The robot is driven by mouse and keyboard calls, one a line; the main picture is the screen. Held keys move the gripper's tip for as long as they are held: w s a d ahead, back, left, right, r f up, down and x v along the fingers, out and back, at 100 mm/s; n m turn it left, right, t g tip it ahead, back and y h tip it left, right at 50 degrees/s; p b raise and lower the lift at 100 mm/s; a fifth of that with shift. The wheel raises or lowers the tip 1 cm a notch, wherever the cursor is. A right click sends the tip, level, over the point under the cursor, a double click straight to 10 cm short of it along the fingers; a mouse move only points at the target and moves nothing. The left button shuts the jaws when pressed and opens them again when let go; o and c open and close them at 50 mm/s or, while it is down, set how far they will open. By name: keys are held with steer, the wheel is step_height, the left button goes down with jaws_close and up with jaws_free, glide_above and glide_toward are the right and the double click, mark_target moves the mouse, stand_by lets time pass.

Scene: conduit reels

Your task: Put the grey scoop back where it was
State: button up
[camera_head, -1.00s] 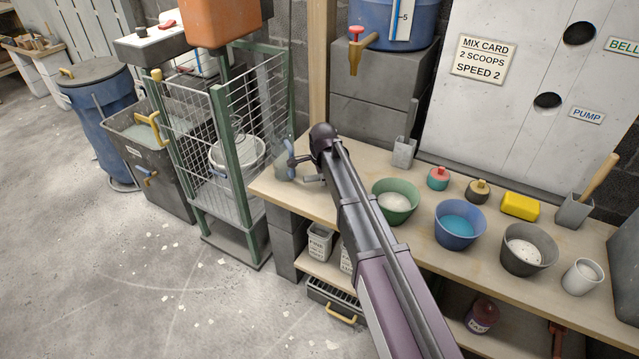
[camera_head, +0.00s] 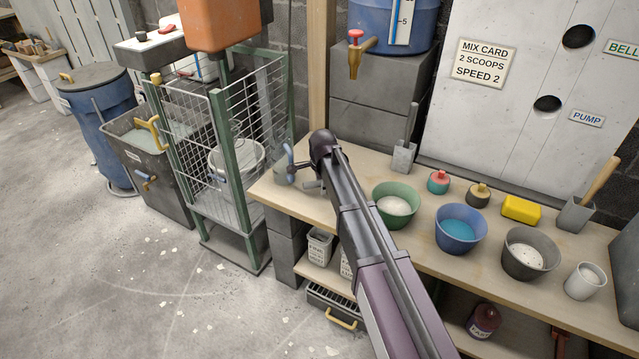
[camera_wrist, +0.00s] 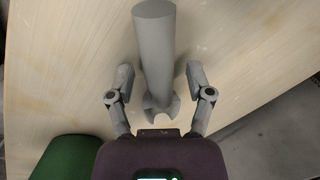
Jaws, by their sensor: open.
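A grey scoop (camera_head: 403,157) rests on the bench below the grey blocks, its grey handle pointing up. Another grey scoop (camera_head: 575,215) with a wooden handle is at the bench's right. My gripper (camera_head: 303,172) is over the bench's left end, away from both scoops, and partly hidden by my arm. In the wrist view my gripper (camera_wrist: 160,75) is open, with a grey cylindrical thing (camera_wrist: 154,45) between and beyond its fingers. Gaps show on both sides. Its forked lower end is near the palm; I cannot tell what it is.
A green bowl (camera_head: 395,215), a blue bowl (camera_head: 459,243) and a dark bowl (camera_head: 520,268) line the bench's front. A white cup (camera_head: 585,283), a yellow block (camera_head: 521,209) and two small knobbed objects are near. A wire cage (camera_head: 195,120) stands left.

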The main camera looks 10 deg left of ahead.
steer(key=shift+r, duration=0.1)
steer(key=p+v, duration=1.2)
stand_by(0.7)
stand_by(0.8)
steer(key=s+d+n, duration=0.2)
steer(key=s+d, duration=0.1)
steer(key=d, duration=0.2)
steer(key=s+d+n, duration=0.2)
steer(key=s+d, duration=0.1)
steer(key=d, duration=0.3)
steer(key=s+d+n+g, duration=0.1)
steer(key=s+d+n, duration=0.1)
steer(key=d, duration=0.4)
steer(key=shift+s+d+h, duration=0.2)
steer(key=shift+s+h, duration=0.1)
steer(key=shift+s, duration=0.45)
steer(key=s+d+n+g, duration=0.1)
steer(key=s+d+n, duration=0.6)
steer(key=s+d, duration=0.5)
